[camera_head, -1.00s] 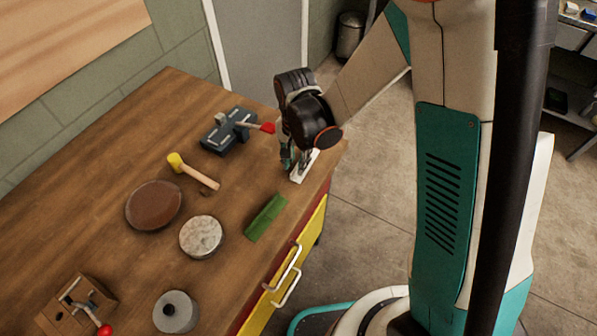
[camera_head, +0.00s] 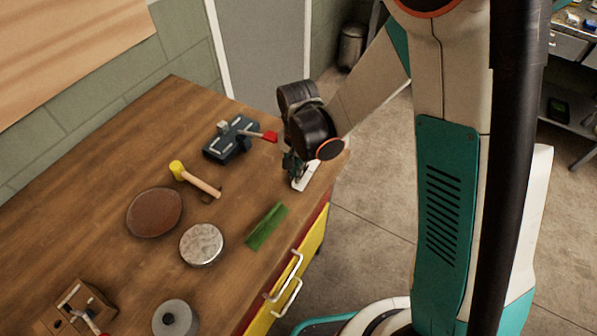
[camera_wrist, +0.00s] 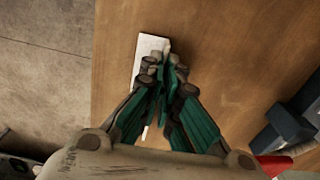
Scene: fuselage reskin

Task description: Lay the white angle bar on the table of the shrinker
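The white angle bar (camera_head: 306,178) lies near the right edge of the wooden workbench; in the wrist view its pale flat side (camera_wrist: 148,58) runs under my fingers. My gripper (camera_head: 292,168) is low over the bar. In the wrist view my gripper's fingertips (camera_wrist: 166,68) are closed together around its thin upright edge; the fingers hide part of the bar. A dark blue-grey tool with a red-ended lever (camera_head: 231,138), seemingly the shrinker, stands left of my gripper. It shows partly in the wrist view (camera_wrist: 290,130).
A green angle piece (camera_head: 267,226), a yellow-headed mallet (camera_head: 196,180), a brown round pad (camera_head: 154,213), a pale disc (camera_head: 201,244) and a grey cylinder (camera_head: 175,318) lie on the bench. A wooden-based lever tool (camera_head: 75,306) stands at lower left. Bench between bar and dark tool is clear.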

